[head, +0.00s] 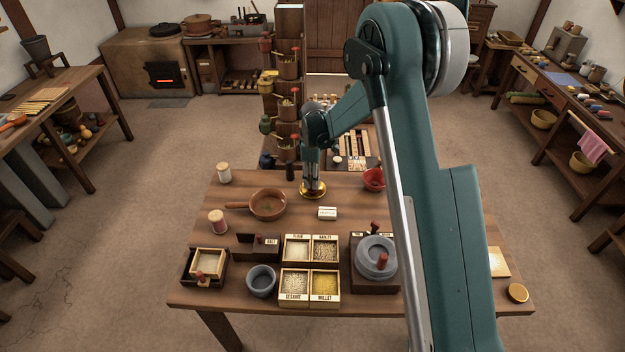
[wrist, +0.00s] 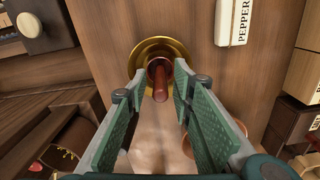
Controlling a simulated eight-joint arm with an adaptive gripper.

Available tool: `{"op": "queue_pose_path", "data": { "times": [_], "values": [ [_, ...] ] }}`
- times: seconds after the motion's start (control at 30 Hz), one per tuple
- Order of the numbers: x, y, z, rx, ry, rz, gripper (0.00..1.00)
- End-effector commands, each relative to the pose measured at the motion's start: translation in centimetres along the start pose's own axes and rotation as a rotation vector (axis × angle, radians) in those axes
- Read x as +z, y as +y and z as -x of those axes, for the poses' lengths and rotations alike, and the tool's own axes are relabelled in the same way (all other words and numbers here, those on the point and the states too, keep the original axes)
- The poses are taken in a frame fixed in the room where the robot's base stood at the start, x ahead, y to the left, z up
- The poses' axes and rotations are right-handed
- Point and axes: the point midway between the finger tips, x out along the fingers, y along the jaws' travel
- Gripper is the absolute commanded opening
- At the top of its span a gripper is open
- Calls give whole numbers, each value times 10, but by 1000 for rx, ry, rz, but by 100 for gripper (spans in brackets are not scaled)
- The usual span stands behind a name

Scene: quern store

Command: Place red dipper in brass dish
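The brass dish (head: 322,194) stands on the table under my gripper (head: 312,186); it also shows in the wrist view (wrist: 141,54). The red dipper (wrist: 159,85) is seen nearly end-on in the wrist view, its round end over the middle of the dish and its handle pointing toward the camera. It appears to stand in the dish. My gripper's two green fingers are apart, one on each side of the dipper, with a narrow gap visible on both sides. In the head view the gripper hides the dipper.
A white pepper box (head: 327,213) is close to the dish. A brown pan (head: 268,204) is left and a red bowl (head: 374,179) right. Seed boxes (head: 296,286) and a grey quern (head: 376,257) fill the front. A dark rack (head: 289,110) stands behind.

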Motion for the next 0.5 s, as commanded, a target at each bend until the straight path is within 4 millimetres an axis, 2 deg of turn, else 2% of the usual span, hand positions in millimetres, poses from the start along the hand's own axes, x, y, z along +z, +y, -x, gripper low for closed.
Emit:
{"op": "queue_pose_path", "data": {
  "times": [0.27, 0.5],
  "values": [
    [0, 0, 32, 0, 0, 0, 25],
    [0, 0, 71, 0, 0, 0, 25]
  ]
}}
